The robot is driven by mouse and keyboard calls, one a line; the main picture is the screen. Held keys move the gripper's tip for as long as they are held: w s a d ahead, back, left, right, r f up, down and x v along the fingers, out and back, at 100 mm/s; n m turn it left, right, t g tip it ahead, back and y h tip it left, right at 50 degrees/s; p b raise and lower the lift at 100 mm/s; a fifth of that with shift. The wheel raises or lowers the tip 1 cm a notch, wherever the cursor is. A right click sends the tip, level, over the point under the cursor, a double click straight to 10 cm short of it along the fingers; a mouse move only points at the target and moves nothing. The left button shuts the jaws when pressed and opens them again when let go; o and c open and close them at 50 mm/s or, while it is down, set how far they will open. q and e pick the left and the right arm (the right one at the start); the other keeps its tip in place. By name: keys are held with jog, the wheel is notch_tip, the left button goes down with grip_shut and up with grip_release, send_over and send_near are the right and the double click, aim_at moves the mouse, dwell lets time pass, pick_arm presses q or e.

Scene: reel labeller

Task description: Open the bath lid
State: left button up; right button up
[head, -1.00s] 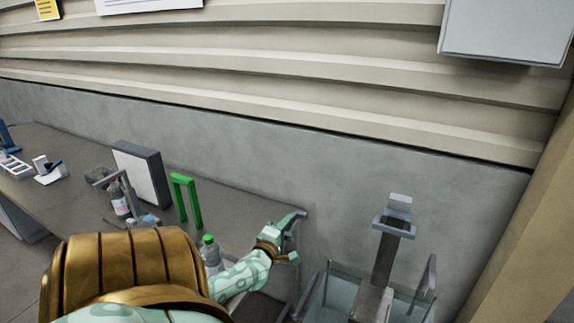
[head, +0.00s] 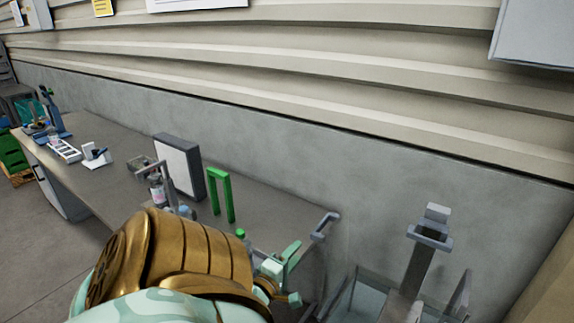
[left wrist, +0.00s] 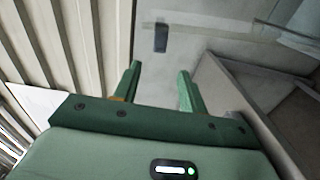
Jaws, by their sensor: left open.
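A clear-walled tank (head: 365,291), which looks like the bath, stands at the lower right, cut off by the frame's bottom edge. A grey post (head: 424,262) with a squared head rises from it. I cannot make out which part is the lid. A grey handle-like bar (head: 325,224) sticks up at the bench's right end. My left gripper (head: 289,276) is open and empty, below this bar and left of the tank. In the left wrist view its fingers (left wrist: 160,72) point at a pale grey surface with a small dark piece (left wrist: 161,38). My right gripper is out of view.
The long bench (head: 112,170) runs along the wall to the left. It carries a green frame (head: 228,196), a white-faced panel (head: 178,168) and a bottle (head: 156,188). A grey wall box (head: 533,35) hangs at upper right. My left arm hides part of the bench.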

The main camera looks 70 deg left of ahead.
pick_arm(q)
jog(key=v, duration=0.3)
dwell(0.6)
